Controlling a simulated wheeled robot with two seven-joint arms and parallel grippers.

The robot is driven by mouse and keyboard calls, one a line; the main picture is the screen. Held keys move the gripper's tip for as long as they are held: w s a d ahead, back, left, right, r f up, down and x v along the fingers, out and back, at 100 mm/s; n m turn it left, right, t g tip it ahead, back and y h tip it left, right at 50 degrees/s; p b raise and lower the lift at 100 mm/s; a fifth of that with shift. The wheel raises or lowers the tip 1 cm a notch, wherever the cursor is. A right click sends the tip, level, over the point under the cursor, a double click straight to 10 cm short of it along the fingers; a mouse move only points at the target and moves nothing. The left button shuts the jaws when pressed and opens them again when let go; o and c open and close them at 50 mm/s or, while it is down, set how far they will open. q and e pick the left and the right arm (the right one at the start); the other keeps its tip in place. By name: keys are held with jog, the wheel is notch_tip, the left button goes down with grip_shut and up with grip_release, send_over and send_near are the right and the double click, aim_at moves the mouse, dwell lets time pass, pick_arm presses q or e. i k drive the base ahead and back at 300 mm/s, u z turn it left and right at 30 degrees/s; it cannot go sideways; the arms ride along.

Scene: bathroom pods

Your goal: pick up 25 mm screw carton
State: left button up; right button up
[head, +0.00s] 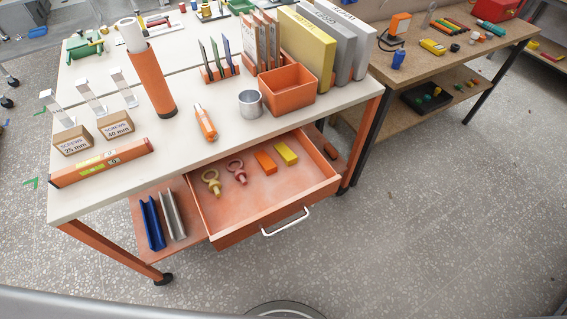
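The 25 mm screw carton (74,143) is a small brown box with a white label reading "SCREWS 25 mm". It stands upright near the left end of the white-topped table (185,155). A similar carton labelled "SCREWS 40 mm" (116,127) stands just to its right. A long orange level-like bar (101,163) lies in front of both cartons, close to the table's front edge. Neither of my grippers shows in the head view.
The orange drawer (275,215) is pulled open, holding eye bolts and small blocks. White upright stands (90,97) rise behind the cartons. An orange cylinder (151,85) stands to their right. An orange bin (289,91) and binders (305,50) stand farther right.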

aim_at(74, 140)
jog(key=u, duration=1.55)
